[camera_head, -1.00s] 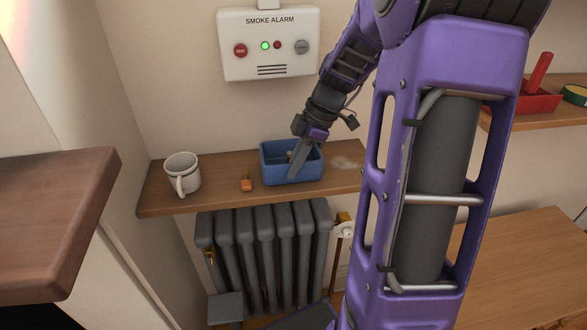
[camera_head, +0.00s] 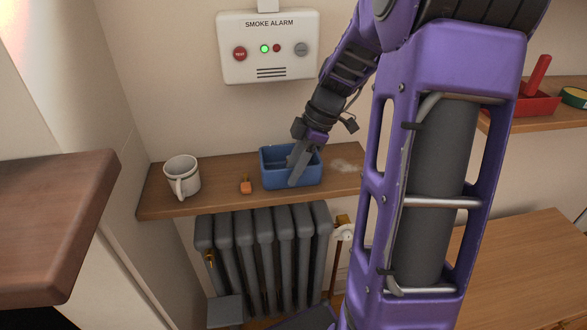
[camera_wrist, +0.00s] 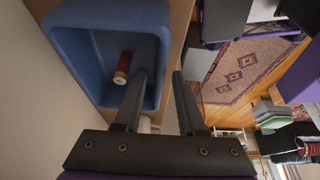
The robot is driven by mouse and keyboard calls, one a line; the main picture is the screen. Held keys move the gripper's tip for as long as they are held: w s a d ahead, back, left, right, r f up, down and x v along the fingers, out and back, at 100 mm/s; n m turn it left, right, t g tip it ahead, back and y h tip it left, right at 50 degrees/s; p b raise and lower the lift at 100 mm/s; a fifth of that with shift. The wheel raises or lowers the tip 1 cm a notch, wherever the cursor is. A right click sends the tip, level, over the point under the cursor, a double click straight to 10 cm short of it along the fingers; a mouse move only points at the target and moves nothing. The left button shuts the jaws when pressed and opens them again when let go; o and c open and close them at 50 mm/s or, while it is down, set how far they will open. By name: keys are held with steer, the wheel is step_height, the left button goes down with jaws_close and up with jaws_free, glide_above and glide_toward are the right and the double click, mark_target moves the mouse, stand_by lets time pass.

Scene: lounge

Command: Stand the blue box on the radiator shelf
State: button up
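The blue box (camera_head: 274,178) stands upright, open side up, on the wooden radiator shelf (camera_head: 215,199). My gripper (camera_head: 291,175) is at the box's front wall. In the wrist view my gripper (camera_wrist: 161,75) has a gap between its fingers. One finger is over the inside of the blue box (camera_wrist: 75,40) and the other is outside, with the box's wall between them. The fingers do not look pressed on the wall.
A white mug (camera_head: 182,177) and a small orange item (camera_head: 246,186) stand left of the box. A pale smudge (camera_head: 345,164) marks the shelf to its right. The smoke alarm (camera_head: 268,46) hangs above, and the radiator (camera_head: 265,258) is below. A dark wooden top (camera_head: 60,220) juts in at left.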

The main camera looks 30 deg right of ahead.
steer(key=p+v, duration=0.2)
steer(key=v, duration=0.9)
steer(key=shift+r, duration=0.4)
steer(key=shift+d, duration=0.1)
